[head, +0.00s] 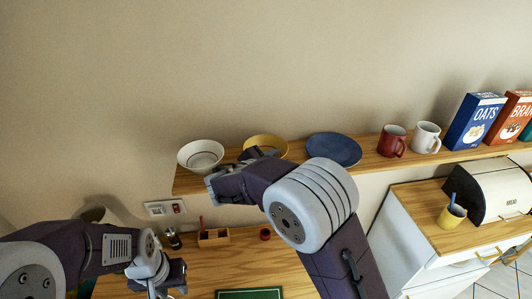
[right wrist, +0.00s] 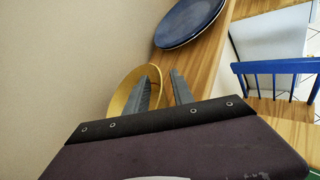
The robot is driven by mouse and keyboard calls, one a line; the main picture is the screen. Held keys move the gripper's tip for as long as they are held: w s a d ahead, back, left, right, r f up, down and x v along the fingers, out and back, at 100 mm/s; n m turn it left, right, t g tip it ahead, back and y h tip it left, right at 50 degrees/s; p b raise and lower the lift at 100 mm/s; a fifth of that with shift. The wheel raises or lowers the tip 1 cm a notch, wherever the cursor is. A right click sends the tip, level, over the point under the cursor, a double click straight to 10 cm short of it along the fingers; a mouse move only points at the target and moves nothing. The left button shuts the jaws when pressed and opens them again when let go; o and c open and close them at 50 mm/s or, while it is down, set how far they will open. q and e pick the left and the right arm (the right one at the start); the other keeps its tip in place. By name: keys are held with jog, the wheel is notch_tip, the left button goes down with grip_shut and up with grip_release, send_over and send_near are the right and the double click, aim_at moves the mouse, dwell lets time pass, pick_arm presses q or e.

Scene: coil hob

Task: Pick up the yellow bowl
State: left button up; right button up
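The yellow bowl (head: 270,141) is on the wooden shelf (head: 361,156), between a white bowl (head: 200,155) and a blue plate (head: 334,149). My right gripper (head: 259,153) is at the bowl's near side and hides part of it. In the right wrist view, the yellow bowl (right wrist: 122,88) is just beyond the fingers. My right gripper (right wrist: 159,83) is open there, with one finger overlapping the bowl and the other to the right of its rim. Contact cannot be told. My left gripper (head: 170,279) is low at the left over the counter, away from the bowl; its opening is unclear.
The blue plate (right wrist: 188,20) lies beyond the bowl on the shelf. A red mug (head: 391,141), a white mug (head: 427,137) and cereal boxes (head: 474,121) stand further right. A wall rises behind the shelf. A wooden counter (head: 240,262) with small items is below.

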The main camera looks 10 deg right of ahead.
jog(key=shift+a, duration=0.15)
jog(key=c, duration=0.5)
jog(key=shift+s, duration=0.15)
grip_shut()
dwell(0.5)
